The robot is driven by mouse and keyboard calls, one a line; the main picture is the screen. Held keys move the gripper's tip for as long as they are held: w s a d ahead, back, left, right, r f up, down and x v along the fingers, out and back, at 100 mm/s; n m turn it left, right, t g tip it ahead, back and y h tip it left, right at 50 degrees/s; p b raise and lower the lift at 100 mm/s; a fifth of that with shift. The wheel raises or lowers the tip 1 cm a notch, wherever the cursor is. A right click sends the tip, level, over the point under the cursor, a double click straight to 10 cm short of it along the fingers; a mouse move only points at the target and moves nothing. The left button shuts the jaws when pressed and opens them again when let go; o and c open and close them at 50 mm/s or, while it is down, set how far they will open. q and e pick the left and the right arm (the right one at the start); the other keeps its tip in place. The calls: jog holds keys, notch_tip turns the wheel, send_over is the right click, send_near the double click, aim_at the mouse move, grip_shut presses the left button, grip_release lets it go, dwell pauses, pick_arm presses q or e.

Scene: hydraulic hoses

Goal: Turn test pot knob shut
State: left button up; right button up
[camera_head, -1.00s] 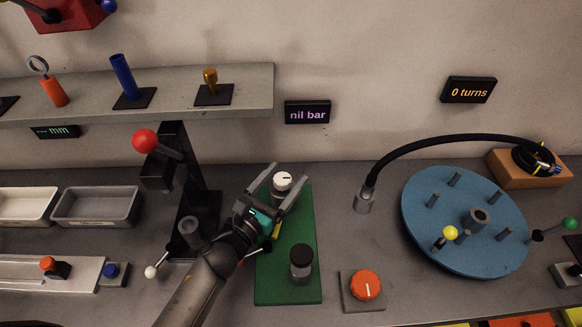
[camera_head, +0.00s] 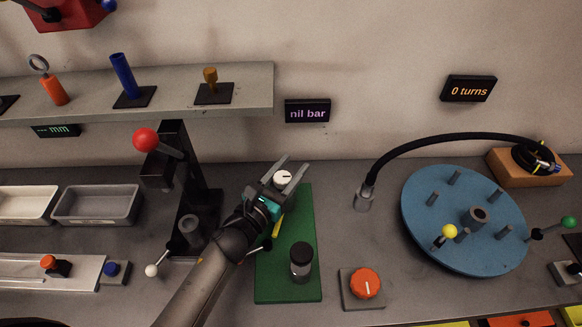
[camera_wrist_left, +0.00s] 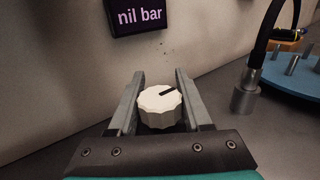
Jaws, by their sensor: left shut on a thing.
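The test pot knob (camera_head: 283,177) is white and ridged with a dark pointer mark, at the back end of the green board (camera_head: 298,225). My left gripper (camera_head: 284,173) is around the knob, a finger on each side. In the left wrist view the knob (camera_wrist_left: 160,107) sits between the two fingers (camera_wrist_left: 158,100), its pointer line aimed toward the upper right. The body under the knob is mostly hidden by my gripper. My right gripper is not in view.
A black-capped cylinder (camera_head: 301,262) stands on the board's front part. An orange dial (camera_head: 366,284) is to its right. A hose end fitting (camera_head: 364,198) and blue turntable (camera_head: 420,215) lie farther right. A black stand with red ball (camera_head: 146,139) is left. The display (camera_head: 307,111) reads "nil bar".

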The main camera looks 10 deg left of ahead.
pick_arm(q)
grip_shut()
jog(key=m+h, duration=0.1)
jog(key=g+h, duration=0.1)
jog(key=shift+d+m+h+b, duration=0.2)
jog(key=shift+m+h+b, duration=0.1)
jog(key=shift+m, duration=0.1)
jog(key=shift+s+d+f+m+g+h+b, duration=0.1)
jog(key=shift+m+g+h+b, duration=0.15)
jog(key=shift+m+g+h, duration=0.25)
jog(key=shift+s+d+f+m+g+h+b, duration=0.1)
jog(key=shift+m+g+h+b, duration=0.15)
jog(key=shift+h, duration=0.35)
jog(key=m+g+h+b, duration=0.1)
jog(key=h+b, duration=0.1)
jog(key=m+g+h+b, duration=0.1)
jog(key=shift+s+d+m+g, duration=0.25)
jog(key=shift+d+m+g, duration=0.05)
jog(key=shift+m+g, duration=0.05)
jog(key=shift+s+d+r+m+g+h+b, duration=0.1)
jog(key=shift+m+g+h+b, duration=0.3)
jog(key=shift+b, duration=0.1)
jog(key=shift+s+d+r+m+g+h+b, duration=0.1)
jog(key=shift+m+g+h+b, duration=0.2)
jog(key=shift+g+b, duration=0.15)
